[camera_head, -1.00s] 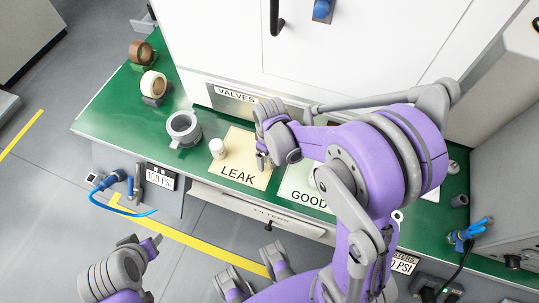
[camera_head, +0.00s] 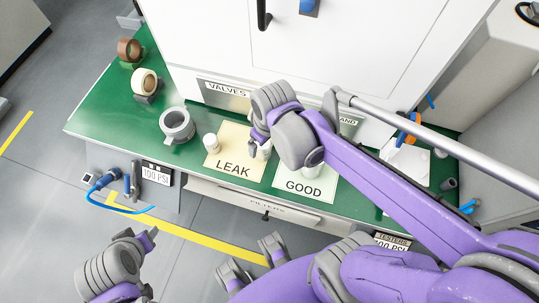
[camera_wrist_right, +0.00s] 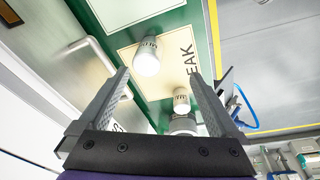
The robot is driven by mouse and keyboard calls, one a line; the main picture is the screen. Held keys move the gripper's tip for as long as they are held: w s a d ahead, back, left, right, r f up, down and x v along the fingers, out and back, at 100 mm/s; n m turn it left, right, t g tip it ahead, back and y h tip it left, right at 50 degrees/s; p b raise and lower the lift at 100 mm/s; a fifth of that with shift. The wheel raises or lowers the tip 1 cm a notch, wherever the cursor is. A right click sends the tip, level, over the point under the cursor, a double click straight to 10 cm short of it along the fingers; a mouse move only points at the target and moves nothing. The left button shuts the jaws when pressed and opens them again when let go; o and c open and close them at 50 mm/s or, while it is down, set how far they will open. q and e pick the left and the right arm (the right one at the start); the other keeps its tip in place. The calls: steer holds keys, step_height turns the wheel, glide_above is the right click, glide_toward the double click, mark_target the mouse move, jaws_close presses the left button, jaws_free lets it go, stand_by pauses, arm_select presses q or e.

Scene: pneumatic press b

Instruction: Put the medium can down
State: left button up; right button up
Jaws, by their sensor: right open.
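A pale can (camera_head: 264,152) stands at the right side of the cream LEAK mat (camera_head: 232,176), partly hidden by my right gripper (camera_head: 262,137). In the right wrist view this can (camera_wrist_right: 147,55) shows upright beyond the fingertips, apart from both fingers. My right gripper (camera_wrist_right: 158,76) is open with nothing between its fingers. A second, white can (camera_head: 211,143) stands on the mat's left side; it also shows in the right wrist view (camera_wrist_right: 181,98). My left gripper (camera_head: 148,240) is low at the left, off the table, its jaws unclear.
A grey cup-like container (camera_head: 177,124) and tape rolls (camera_head: 145,82) stand on the green table (camera_head: 100,122) at left. The GOOD mat (camera_head: 300,190) lies right of LEAK, with another pale object (camera_head: 312,172) partly hidden there. A white cabinet (camera_head: 220,40) rises behind.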

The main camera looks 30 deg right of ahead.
steer(key=s+a+m+t, duration=0.2)
steer(key=s+m+t, duration=0.1)
steer(key=s, duration=0.3)
steer(key=shift+s+f, duration=0.15)
steer(key=shift+f, duration=0.05)
